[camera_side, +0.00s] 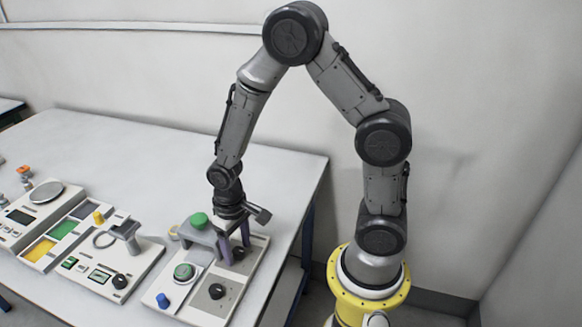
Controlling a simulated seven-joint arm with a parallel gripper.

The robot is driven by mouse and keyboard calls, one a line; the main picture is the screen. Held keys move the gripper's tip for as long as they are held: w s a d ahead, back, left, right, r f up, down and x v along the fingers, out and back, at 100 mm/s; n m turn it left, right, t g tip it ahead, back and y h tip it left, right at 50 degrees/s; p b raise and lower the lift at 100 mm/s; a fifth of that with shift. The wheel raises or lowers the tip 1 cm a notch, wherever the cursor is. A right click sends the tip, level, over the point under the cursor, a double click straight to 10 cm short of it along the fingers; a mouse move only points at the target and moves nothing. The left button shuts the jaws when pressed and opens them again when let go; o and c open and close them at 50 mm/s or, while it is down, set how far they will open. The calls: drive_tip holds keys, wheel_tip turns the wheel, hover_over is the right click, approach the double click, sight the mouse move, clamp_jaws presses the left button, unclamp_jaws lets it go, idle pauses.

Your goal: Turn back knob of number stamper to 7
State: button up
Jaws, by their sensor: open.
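The number stamper (192,311) is a pale panel at the front right of the table. It carries a green mushroom button (198,219) on a grey raised housing, a round green part (184,272), a blue knob (163,300) and a black front knob (217,291). A dark back knob (238,254) shows near the panel's far right. My gripper (235,256) points down over the back knob, its purple fingers open and one on either side of or close beside it. I cannot tell whether the fingers touch the knob. Any numbers on the dials are too small to read.
Left of the stamper stands a panel (146,265) with a black knob, small displays and a grey ring-shaped part. Farther left are green and yellow pads (63,229) and a scale with a round plate (46,192). The back of the white table (150,150) is clear.

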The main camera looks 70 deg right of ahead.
drive_tip(key=n, duration=0.7)
wheel_tip(320, 180, up, 14)
drive_tip(key=f, duration=0.1)
wheel_tip(320, 180, up, 6)
drive_tip(key=t, duration=0.2)
hover_over(237, 250)
drive_tip(key=s, duration=0.2)
drive_tip(key=s+d+r+m+t, duration=0.1)
drive_tip(key=s+r+m+t, duration=0.2)
drive_tip(key=s, duration=0.8)
drive_tip(key=shift+d+r+m+t, duration=0.25)
drive_tip(key=shift+r+m+t, duration=0.15)
drive_tip(key=shift+r+m, duration=1.1)
drive_tip(key=shift+f, duration=0.15)
